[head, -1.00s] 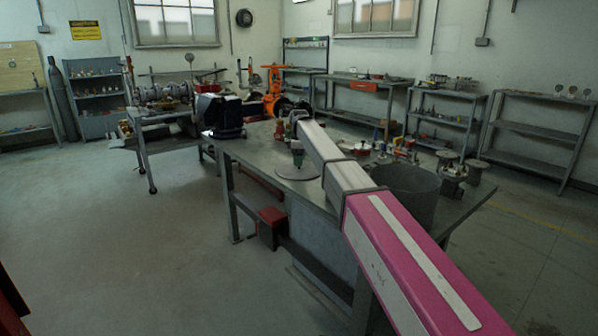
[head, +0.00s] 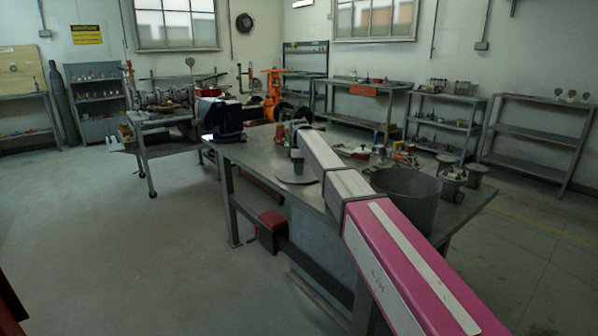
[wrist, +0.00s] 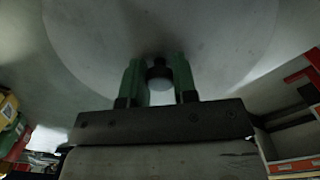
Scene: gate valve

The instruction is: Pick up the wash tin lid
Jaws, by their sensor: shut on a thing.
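The wash tin lid (wrist: 220,35) is a large pale grey disc that fills the upper part of the wrist view. My gripper (wrist: 158,75) has two green fingers, one on each side of the lid's small dark knob (wrist: 159,70), and is shut on it. In the head view the lid (head: 292,179) shows as a flat disc over the near-left part of the table, with my gripper (head: 298,167) above it. I cannot tell whether the lid is clear of the tabletop. The wash tin (head: 412,200) is a wide grey cylinder, partly hidden by my arm.
The metal worktable (head: 255,160) carries a dark blue machine (head: 224,118) at its far left end. Small parts and flanged fittings (head: 453,180) crowd its right side. The table is bare left of the lid. A red box (head: 271,226) sits under the table edge.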

